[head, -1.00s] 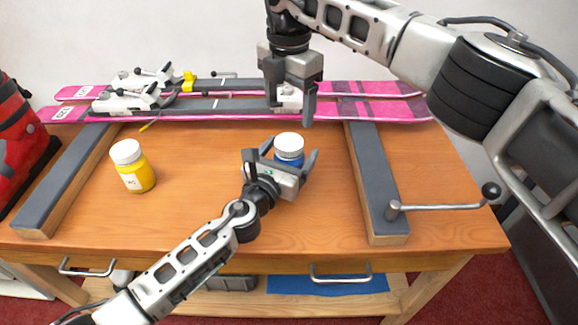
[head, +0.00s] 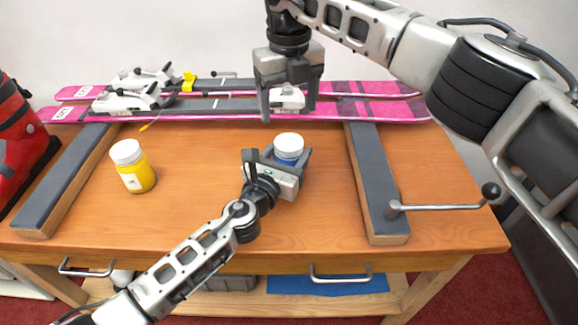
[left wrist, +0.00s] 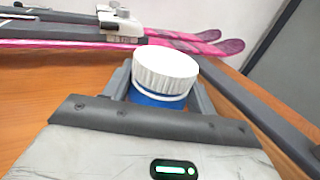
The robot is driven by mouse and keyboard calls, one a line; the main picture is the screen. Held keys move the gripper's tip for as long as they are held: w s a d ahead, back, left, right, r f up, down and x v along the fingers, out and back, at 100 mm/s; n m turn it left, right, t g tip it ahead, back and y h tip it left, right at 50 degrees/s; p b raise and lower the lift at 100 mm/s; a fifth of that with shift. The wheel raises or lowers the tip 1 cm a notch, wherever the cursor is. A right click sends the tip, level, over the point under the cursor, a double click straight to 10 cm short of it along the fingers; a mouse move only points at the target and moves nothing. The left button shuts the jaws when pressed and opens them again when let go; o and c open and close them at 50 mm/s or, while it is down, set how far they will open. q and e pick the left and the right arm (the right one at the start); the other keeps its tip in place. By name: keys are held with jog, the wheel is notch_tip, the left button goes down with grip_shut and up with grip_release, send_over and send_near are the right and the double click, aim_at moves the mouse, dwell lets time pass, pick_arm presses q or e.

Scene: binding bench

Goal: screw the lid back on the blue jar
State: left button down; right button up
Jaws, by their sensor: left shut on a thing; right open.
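The blue jar (head: 287,162) stands on the bench with a white lid (head: 289,145) on its top. My left gripper (head: 279,158) is shut on the jar's body, a finger on each side. In the left wrist view the white ribbed lid (left wrist: 165,70) sits above the blue body (left wrist: 157,98); I cannot tell how tightly it is seated. My right gripper (head: 288,108) is open and empty, pointing down above and behind the jar, apart from the lid.
A yellow jar (head: 134,172) with a white lid stands to the left. Pink skis (head: 380,110) with bindings lie along the back, across two grey-topped supports (head: 376,190). A crank handle (head: 440,206) sticks out at right. The bench between the jars is clear.

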aim_at(289, 142)
jog(key=n, duration=0.7)
jog(key=shift+n, duration=0.4)
jog(key=n, duration=1.4)
jog(key=shift+n, duration=0.4)
jog(key=n, duration=0.8)
jog(key=shift+f, duration=4)
